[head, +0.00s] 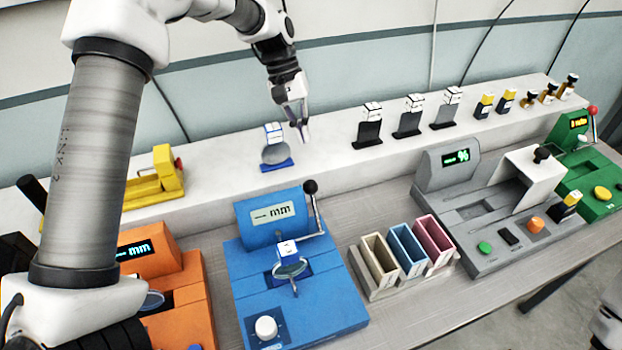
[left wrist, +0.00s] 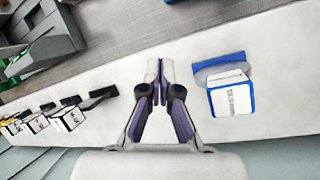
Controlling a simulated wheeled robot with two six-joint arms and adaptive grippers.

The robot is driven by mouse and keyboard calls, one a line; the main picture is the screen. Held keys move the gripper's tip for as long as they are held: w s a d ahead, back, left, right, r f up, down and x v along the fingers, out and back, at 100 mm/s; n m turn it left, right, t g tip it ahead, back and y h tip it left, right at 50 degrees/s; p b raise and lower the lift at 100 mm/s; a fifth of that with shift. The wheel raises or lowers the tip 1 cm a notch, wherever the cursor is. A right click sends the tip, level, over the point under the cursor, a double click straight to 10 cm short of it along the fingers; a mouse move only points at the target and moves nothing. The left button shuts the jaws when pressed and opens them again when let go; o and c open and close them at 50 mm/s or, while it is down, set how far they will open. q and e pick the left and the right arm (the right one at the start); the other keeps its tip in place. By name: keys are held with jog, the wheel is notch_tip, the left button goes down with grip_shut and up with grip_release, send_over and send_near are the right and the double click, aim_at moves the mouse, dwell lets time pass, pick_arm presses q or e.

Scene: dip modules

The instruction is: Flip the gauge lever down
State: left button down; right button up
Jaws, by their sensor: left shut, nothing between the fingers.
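The blue gauge (head: 255,240) stands on the table in the head view, with a small "mm" display. Its lever (head: 313,205) on the right side stands up, with a black ball (head: 310,187) at its top. My right gripper is not seen.
A blue-based module (head: 277,155) stands on the shelf close to my left gripper; it also shows in the left wrist view (left wrist: 230,97). Right of the gauge are coloured bins (head: 405,250), a grey machine (head: 490,210) and a green machine (head: 600,170). An orange machine (head: 185,300) is left.

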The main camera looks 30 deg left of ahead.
pick_arm(q)
jog(key=x, duration=0.2)
jog(key=p+x, duration=0.1)
jog(key=x, duration=0.2)
jog(key=p+x, duration=0.1)
jog(key=x, duration=0.2)
jog(key=shift+s+d+f, duration=0.1)
jog(key=shift+s+d, duration=0.2)
jog(key=shift+s, duration=0.05)
jog(key=shift+s+d+f+p, duration=0.25)
jog(key=shift+f+p, duration=0.1)
jog(key=shift+p, duration=0.25)
jog(key=s, duration=0.1)
jog(key=s+r+p, duration=0.1)
jog(key=shift+s+d+r, duration=0.35)
jog(key=shift+s, duration=0.05)
jog(key=shift+w, duration=0.1)
